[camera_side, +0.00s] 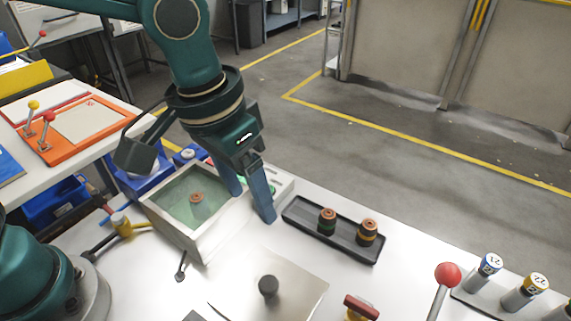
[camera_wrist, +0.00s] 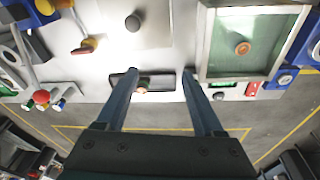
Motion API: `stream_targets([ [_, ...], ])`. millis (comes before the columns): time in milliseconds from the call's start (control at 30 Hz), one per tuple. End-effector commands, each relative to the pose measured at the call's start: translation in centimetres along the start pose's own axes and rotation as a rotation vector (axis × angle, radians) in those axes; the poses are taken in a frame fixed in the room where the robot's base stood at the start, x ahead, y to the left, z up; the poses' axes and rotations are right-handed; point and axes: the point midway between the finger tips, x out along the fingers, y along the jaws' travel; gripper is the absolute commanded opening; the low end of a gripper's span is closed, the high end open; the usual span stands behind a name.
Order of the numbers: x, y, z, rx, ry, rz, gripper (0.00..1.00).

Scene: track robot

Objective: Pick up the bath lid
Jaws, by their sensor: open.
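The bath lid (camera_side: 300,283) is a flat pale metal plate with a dark round knob (camera_side: 268,287), lying on the white bench at the front middle. In the wrist view the knob (camera_wrist: 133,22) shows near the top, on the bright plate. The bath (camera_side: 165,225) is an open metal box with greenish liquid and a round copper-coloured piece (camera_side: 196,198) inside. My gripper (camera_side: 253,206) is open and empty, fingers pointing down beside the bath's right side. It is apart from the lid, which lies nearer the side camera. In the wrist view the fingers (camera_wrist: 160,72) are spread wide.
A black tray (camera_side: 300,222) with two dark, copper-topped pieces stands right of the bath. A red-knobbed lever (camera_side: 447,275), a red-handled tool (camera_side: 361,307) and several labelled cylinders (camera_side: 490,265) stand at the right. A yellow valve (camera_side: 122,225) is left of the bath.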

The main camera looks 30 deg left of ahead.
Motion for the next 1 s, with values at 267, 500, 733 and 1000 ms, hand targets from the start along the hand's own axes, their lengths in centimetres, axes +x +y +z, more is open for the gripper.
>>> stream_targets([
  [267,5.8,4.9,2.7,0.167,-0.155,-0.032,0.69],
  [500,7.8,5.5,4.1,0.204,-0.189,-0.043,0.69],
  [733,10.6,5.2,4.6,0.202,-0.189,-0.042,0.69],
  [1000,11.6,5.2,4.7,0.201,-0.184,-0.040,0.69],
])
